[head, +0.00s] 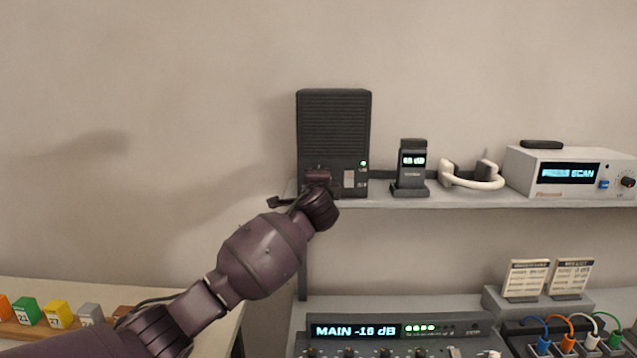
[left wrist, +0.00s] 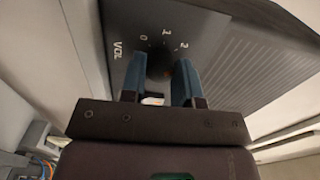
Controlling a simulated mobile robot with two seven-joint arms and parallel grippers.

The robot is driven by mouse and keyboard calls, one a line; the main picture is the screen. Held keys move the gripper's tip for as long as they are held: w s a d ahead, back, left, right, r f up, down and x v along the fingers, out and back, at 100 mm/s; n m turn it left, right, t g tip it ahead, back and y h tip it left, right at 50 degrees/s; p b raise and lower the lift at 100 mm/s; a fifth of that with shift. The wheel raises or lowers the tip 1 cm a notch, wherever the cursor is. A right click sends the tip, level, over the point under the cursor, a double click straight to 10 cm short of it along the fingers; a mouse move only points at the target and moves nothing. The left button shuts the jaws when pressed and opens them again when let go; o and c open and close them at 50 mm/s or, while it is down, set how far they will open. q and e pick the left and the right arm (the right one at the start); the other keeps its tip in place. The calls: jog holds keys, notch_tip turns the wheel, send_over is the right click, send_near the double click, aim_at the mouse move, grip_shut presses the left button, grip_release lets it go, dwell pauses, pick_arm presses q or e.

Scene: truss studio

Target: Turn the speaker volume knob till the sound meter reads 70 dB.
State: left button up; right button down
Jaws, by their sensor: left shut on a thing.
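The black speaker (head: 334,122) stands upright on the wall shelf. My left gripper (head: 318,180) is at its lower front and hides the knob in the head view. In the left wrist view the dark volume knob (left wrist: 158,62) sits beside the VOL label and the printed 0, 1 and 2. The blue fingers of my left gripper (left wrist: 158,80) are shut on it from both sides. The knob's pointer cannot be made out. The sound meter (head: 410,178) stands upright right of the speaker; its lit digits are too small to read surely. My right gripper is not in view.
White headphones (head: 472,182) and a white device reading PRESS SCAN (head: 528,178) share the shelf (head: 420,201). Below stands a mixer with a MAIN -16 dB display (head: 355,331). Coloured blocks (head: 58,315) sit at lower left. The wall left of the speaker is clear.

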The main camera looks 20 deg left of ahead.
pick_arm(q)
jog(key=shift+f, duration=0.1)
jog(key=o, duration=0.9)
jog(key=shift+o, duration=0.2)
jog(key=shift+s, duration=0.1)
jog(key=b+v, duration=0.2)
jog(key=v, duration=0.8)
jog(key=shift+s, duration=0.35)
jog(key=shift+d, duration=0.1)
